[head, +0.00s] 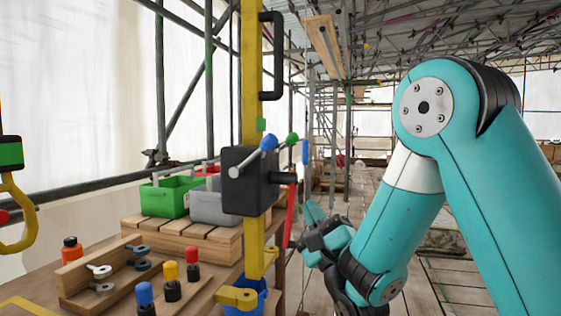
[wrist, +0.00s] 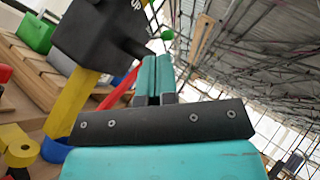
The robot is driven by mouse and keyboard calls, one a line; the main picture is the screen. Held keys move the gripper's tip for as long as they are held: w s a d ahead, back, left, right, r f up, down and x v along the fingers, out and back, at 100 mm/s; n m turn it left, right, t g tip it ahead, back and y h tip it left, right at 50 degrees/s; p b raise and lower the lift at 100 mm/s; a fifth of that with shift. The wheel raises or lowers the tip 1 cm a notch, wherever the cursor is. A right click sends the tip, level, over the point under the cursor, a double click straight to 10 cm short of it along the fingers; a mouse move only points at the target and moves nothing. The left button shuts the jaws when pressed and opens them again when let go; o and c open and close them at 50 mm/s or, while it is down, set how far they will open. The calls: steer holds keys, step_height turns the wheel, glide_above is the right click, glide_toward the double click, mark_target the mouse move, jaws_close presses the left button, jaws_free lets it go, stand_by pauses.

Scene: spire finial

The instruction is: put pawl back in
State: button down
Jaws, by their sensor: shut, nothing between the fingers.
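A yellow upright bar (head: 251,70) carries a black housing (head: 247,185), also in the wrist view (wrist: 95,35). A lever with a blue knob (head: 269,143) and one with a green knob (head: 292,139) stick out at its top. The green knob also shows in the wrist view (wrist: 167,34). I cannot tell for certain which part is the pawl. A red handle (head: 290,217) hangs at the housing's right. My gripper (head: 313,210) is shut and empty, right of and below the housing, apart from the knobs. Its teal fingers (wrist: 155,72) are together in the wrist view.
A green bin (head: 168,198) and a grey bin (head: 211,208) stand on a wooden pallet (head: 185,231) at the left. A wooden rack (head: 95,270) and several coloured-top pegs are on the bench in front. A yellow hook (head: 20,215) hangs far left. Scaffold poles stand behind.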

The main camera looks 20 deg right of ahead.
mark_target(254, 155)
steer(key=s+a+r+p+x, duration=0.1)
steer(key=a+p+x, duration=0.1)
steer(key=p+x, duration=0.7)
steer(key=x, duration=0.3)
steer(key=shift+w+r+p, duration=0.2)
steer(key=shift+r+p, duration=0.1)
steer(key=shift+r, duration=0.05)
steer(key=shift+a+r, duration=0.1)
steer(key=shift+a, duration=0.15)
